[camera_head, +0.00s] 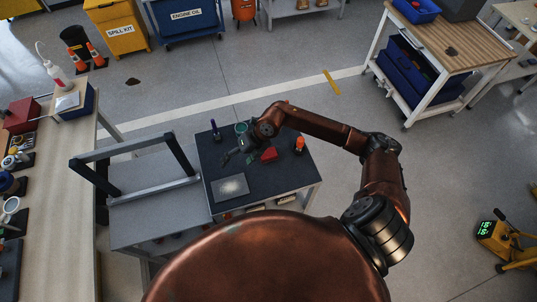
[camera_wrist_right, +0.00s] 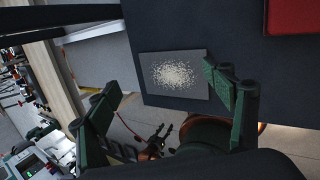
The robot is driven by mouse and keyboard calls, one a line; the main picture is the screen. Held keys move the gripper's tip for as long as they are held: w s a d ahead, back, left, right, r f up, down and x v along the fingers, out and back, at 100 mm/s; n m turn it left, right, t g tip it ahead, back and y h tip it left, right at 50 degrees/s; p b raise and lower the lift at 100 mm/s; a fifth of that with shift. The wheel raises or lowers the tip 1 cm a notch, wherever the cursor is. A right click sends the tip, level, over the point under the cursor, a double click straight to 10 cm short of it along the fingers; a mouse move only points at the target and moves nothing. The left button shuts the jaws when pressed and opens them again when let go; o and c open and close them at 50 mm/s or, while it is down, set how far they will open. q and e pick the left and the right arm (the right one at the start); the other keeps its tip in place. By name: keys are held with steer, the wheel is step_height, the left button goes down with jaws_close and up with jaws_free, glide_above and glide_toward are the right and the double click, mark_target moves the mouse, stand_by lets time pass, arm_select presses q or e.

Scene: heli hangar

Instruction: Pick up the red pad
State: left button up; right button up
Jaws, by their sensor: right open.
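The red pad (camera_head: 268,154) lies on the dark top of a small table (camera_head: 276,174). In the right wrist view only part of the red pad (camera_wrist_right: 293,16) shows, cut off at the top right corner. My right gripper (camera_head: 232,157) is just left of the pad in the head view, over the dark tabletop, and apart from the pad. Its two green-black fingers stand wide apart in the wrist view (camera_wrist_right: 165,92), with nothing between their tips. My left gripper does not show in the head view.
A grey speckled plate (camera_head: 230,188) lies at the tabletop's near left. A blue-purple upright item (camera_head: 215,130), a teal round item (camera_head: 241,128) and an orange-topped item (camera_head: 299,144) stand around the pad. A dark frame (camera_head: 137,153) stands on the grey table at left.

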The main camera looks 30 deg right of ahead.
mark_target(268, 153)
steer(key=d+h, duration=0.1)
steer(key=d, duration=0.3)
steer(key=w+d+f+h, duration=0.1)
steer(key=d+h, duration=0.1)
steer(key=d, duration=0.3)
steer(key=d+g+h, duration=0.1)
steer(key=d+h, duration=0.1)
steer(key=d, duration=0.2)
steer(key=shift+w+d+f+m, duration=0.2)
steer(key=shift+w+d+m, duration=0.05)
steer(key=shift+d+m, duration=0.15)
steer(key=shift+d+f+h, duration=0.25)
steer(key=shift+d+f, duration=0.1)
steer(key=shift+f, duration=0.2)
steer(key=shift+d+f+h, duration=0.25)
steer(key=shift+d+f, duration=0.05)
steer(key=shift+f, duration=0.25)
steer(key=shift+w+f, duration=0.15)
steer(key=shift+f, duration=1.25)
steer(key=shift+w+f, duration=0.1)
steer(key=shift+f, duration=1.25)
steer(key=shift+c, duration=0.3)
steer(key=c, duration=1.2)
steer(key=shift+o, duration=0.2)
steer(key=shift+r, duration=0.15)
